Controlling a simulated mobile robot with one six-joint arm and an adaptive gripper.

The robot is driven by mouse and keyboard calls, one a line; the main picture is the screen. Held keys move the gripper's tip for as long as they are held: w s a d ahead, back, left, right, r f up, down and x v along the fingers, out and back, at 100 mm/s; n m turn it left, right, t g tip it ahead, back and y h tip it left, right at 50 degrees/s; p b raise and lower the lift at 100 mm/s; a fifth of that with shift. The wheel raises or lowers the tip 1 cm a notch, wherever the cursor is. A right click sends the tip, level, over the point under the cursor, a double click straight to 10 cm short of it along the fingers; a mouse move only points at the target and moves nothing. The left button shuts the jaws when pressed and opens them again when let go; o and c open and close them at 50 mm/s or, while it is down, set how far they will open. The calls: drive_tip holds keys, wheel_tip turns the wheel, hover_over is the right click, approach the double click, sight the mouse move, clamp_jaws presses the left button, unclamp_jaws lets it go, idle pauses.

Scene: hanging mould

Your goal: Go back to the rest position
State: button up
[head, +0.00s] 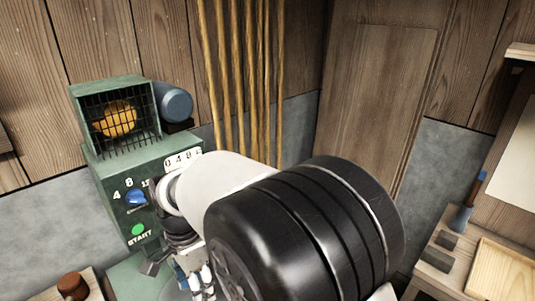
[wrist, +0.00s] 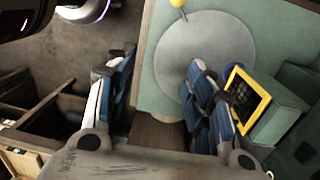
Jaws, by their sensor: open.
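My gripper (wrist: 162,98) is open, its two blue-padded fingers wide apart in the wrist view with nothing between them. In the head view my gripper (head: 197,282) shows only partly, low at the front of the green machine (head: 115,172), and my arm hides much of that area. The machine has a blue dial (head: 136,197), a green START button (head: 138,230) and a number counter (head: 183,159). In the wrist view a round grey plate (wrist: 215,45) lies on a green surface (wrist: 153,85) beyond the fingers. I cannot tell whether the right finger touches anything.
A yellow-framed grille (wrist: 247,98) is close to the right finger, and a yellow knob (wrist: 178,3) is at the top. A caged orange part (head: 115,118) tops the machine. Several wooden poles (head: 240,80) stand behind. A wooden tray (head: 500,272) is at right, a brown round object (head: 73,286) at left.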

drive_tip(key=s+d+r+n+t, duration=0.15)
drive_tip(key=d+r, duration=0.25)
drive_tip(key=d, duration=0.4)
drive_tip(key=s+d+r+n+t+y, duration=0.1)
drive_tip(key=s+d+r+n, duration=0.2)
drive_tip(key=d, duration=0.5)
drive_tip(key=s+d+r+n+t, duration=0.1)
drive_tip(key=s+d+r, duration=0.2)
drive_tip(key=d+r, duration=0.4)
drive_tip(key=s+d+f+n+t, duration=0.2)
drive_tip(key=s+d+f+n, duration=0.1)
drive_tip(key=s+d, duration=0.5)
drive_tip(key=shift+h, duration=0.4)
drive_tip(key=shift+n, duration=0.25)
